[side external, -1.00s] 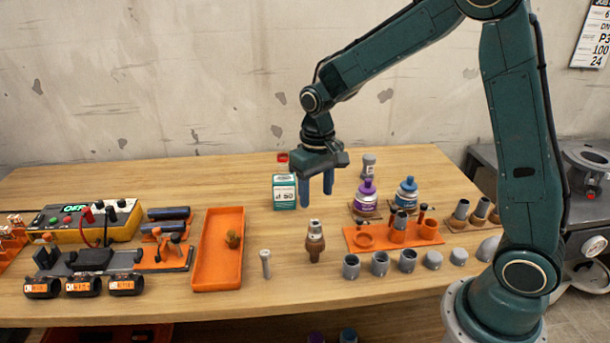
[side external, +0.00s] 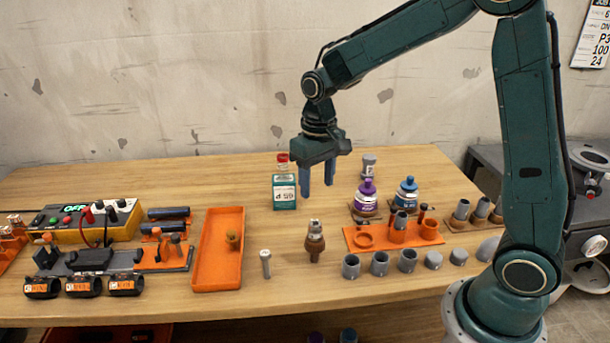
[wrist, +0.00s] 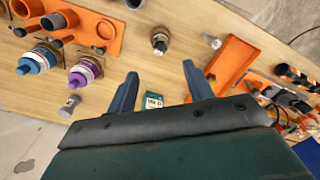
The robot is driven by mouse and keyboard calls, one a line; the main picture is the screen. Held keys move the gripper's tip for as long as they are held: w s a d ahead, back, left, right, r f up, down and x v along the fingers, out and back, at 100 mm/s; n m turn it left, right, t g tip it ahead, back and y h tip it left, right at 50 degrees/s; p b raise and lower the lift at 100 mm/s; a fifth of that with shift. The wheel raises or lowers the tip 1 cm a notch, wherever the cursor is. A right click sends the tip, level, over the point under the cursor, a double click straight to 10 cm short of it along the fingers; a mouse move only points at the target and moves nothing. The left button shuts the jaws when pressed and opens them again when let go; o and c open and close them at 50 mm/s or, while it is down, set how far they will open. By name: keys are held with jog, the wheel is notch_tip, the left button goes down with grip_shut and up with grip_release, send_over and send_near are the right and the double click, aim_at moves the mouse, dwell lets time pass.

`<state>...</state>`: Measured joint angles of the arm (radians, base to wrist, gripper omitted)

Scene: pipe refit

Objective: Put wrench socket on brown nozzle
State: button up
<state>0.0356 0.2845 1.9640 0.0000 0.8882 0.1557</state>
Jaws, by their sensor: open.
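A brown nozzle (side external: 315,245) with a pale metallic top stands upright on the table, front centre; it also shows in the wrist view (wrist: 160,45). A grey cylinder with a small label (side external: 369,165), which may be the wrench socket, stands behind the purple bottle; a similar grey cylinder is at left in the wrist view (wrist: 69,105). My gripper (side external: 317,190) is open and empty, its blue fingers pointing down above the table behind the nozzle. In the wrist view its spread fingers (wrist: 160,70) have nothing between them.
A green-and-white box (side external: 285,192) stands left of my fingers. Purple (side external: 366,195) and blue (side external: 407,192) bottles stand to the right, behind an orange rack (side external: 360,243) and several grey fittings. An orange tray (side external: 205,270) lies left, with a grey bolt (side external: 265,262) beside it.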

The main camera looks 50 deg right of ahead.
jog(key=s+r+n+t, duration=0.1)
jog(key=s+r, duration=0.4)
jog(key=s, duration=0.5)
jog(key=s+a+r+n+t, duration=0.1)
jog(key=s+r+t, duration=0.3)
jog(key=s, duration=0.7)
jog(key=shift+s+a+r+t, duration=0.2)
jog(key=shift+s+r+t, duration=0.1)
jog(key=shift+r, duration=0.9)
